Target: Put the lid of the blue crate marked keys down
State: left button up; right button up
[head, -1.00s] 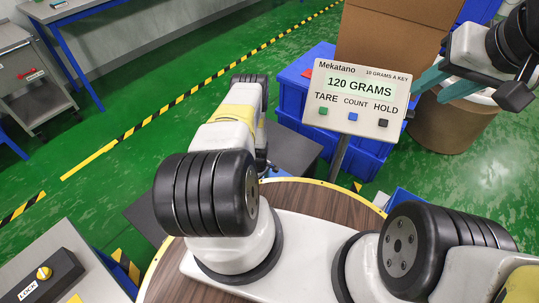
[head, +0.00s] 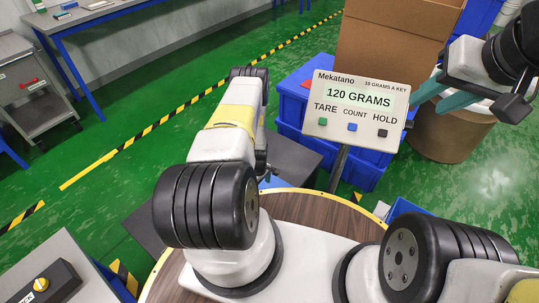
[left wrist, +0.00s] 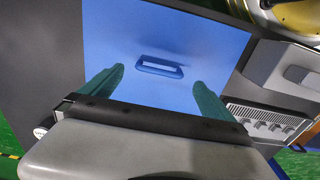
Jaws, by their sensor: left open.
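In the left wrist view a flat blue panel with a raised blue handle (left wrist: 160,69), seemingly the lid (left wrist: 215,45), lies over a dark surface. My left gripper (left wrist: 158,78) is open, its teal fingers apart on either side of the handle and not seen touching it. No keys marking shows on the blue panel. In the head view my left arm reaches forward and hides its own gripper; only a small blue patch shows beside it. My right gripper (head: 435,98) is at the right with its teal fingers apart and nothing between them.
A display (head: 358,103) reading 120 GRAMS stands on a post. Behind it are blue crates (head: 300,88), a cardboard box (head: 395,45) and a brown drum (head: 450,135). A grey device with knobs (left wrist: 265,122) lies right of the blue panel. Green floor is open at left.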

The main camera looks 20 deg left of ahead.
pick_arm(q)
jog(key=w+d+r+m+t, duration=0.1)
jog(key=w+r, duration=0.2)
jog(key=r, duration=0.7)
jog(key=w+r+m, duration=0.1)
jog(key=w+r, duration=0.1)
jog(key=r, duration=0.7)
jog(key=w+d+r+m+t, duration=0.1)
jog(key=w+r, duration=0.2)
jog(key=r, duration=0.7)
notch_tip(320, 180, up, 19)
jog(key=s+d+m+h, duration=0.1)
jog(key=s+d+m, duration=0.1)
jog(key=d+m, duration=0.1)
jog(key=s+d+r+m+t, duration=0.1)
jog(key=s+d+r+m, duration=0.1)
jog(key=s+r, duration=0.45)
jog(key=s+d+r+m+t, duration=0.2)
jog(key=s+r, duration=0.2)
jog(key=r, duration=0.6)
jog(key=s+d+r+m, duration=0.1)
jog(key=s+r+m, duration=0.1)
jog(key=s, duration=0.6)
jog(key=s+d+r+m+t+h, duration=0.1)
jog(key=s+r+m, duration=0.1)
jog(key=s+r, duration=0.3)
jog(key=s, duration=0.3)
jog(key=shift+s+d+r+m, duration=0.2)
jog(key=shift+d+m, duration=0.15)
jog(key=shift+m, duration=0.05)
